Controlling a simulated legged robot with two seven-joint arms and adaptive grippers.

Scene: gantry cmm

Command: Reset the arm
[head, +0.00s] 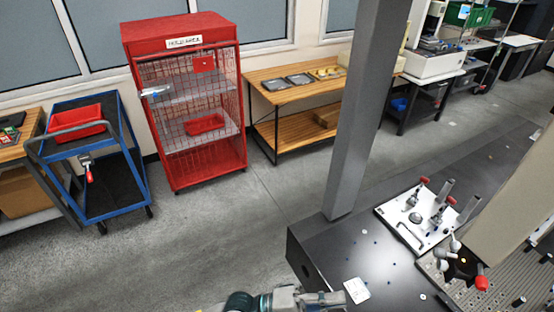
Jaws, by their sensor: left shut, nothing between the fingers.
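My left gripper (326,298) shows at the bottom edge of the head view, right of centre. Part of its grey and teal arm comes in from the left, cut off by the frame. Its fingers point right and are shut with nothing between them. It appears beside the front edge of the dark granite table (318,243), close to a small white label (357,290) on that table. I cannot tell its height over the table. My right gripper is not in view.
A grey upright column (357,110) rises from the table. A white fixture plate (425,218) with red-tipped clamps lies on it at right. A red cage cabinet (240,160), a blue cart (120,205) and a wooden bench (275,92) stand along the wall. Grey floor between is clear.

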